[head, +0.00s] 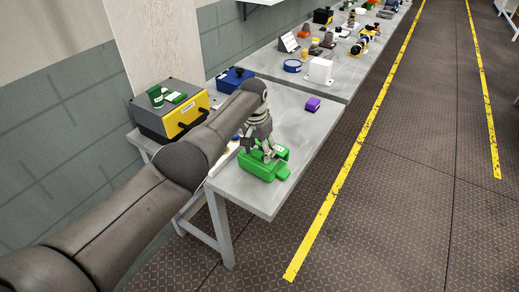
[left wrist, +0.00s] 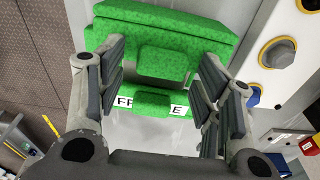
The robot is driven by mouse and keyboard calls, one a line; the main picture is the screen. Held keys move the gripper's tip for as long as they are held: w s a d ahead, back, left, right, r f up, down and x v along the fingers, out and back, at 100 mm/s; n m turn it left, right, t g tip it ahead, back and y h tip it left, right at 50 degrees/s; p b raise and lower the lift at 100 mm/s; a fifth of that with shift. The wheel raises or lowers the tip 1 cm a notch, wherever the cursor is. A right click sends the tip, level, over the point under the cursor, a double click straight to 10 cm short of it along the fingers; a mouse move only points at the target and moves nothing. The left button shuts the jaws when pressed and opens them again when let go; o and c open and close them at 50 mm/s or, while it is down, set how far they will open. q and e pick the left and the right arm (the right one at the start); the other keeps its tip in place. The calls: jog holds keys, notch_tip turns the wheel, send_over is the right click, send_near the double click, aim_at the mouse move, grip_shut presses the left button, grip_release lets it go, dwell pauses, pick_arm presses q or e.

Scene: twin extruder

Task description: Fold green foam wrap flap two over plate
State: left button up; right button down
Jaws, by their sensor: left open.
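The green foam wrap (head: 256,168) lies near the front end of the grey table in the head view. It fills the upper middle of the left wrist view (left wrist: 190,38), with a raised green block (left wrist: 162,62) in its middle. Below that is a green strip with a white label (left wrist: 125,101) whose letters are partly covered. My left gripper (head: 268,156) is directly above the wrap, pointing down. In the left wrist view its two fingers (left wrist: 160,100) are spread on either side of the block and strip, with nothing clearly gripped. I cannot make out the plate or which flap is which.
A black-and-yellow case (head: 175,115) with green items on top and a blue box (head: 232,78) stand at the left. The table's right side is clear.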

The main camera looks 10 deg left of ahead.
pick_arm(q)
notch_tip(320, 180, up, 12)
jog(key=s, duration=0.1)
jog(key=shift+s+a, duration=0.15)
jog(key=shift+a, duration=0.15)
jog(key=shift+c, duration=0.2)
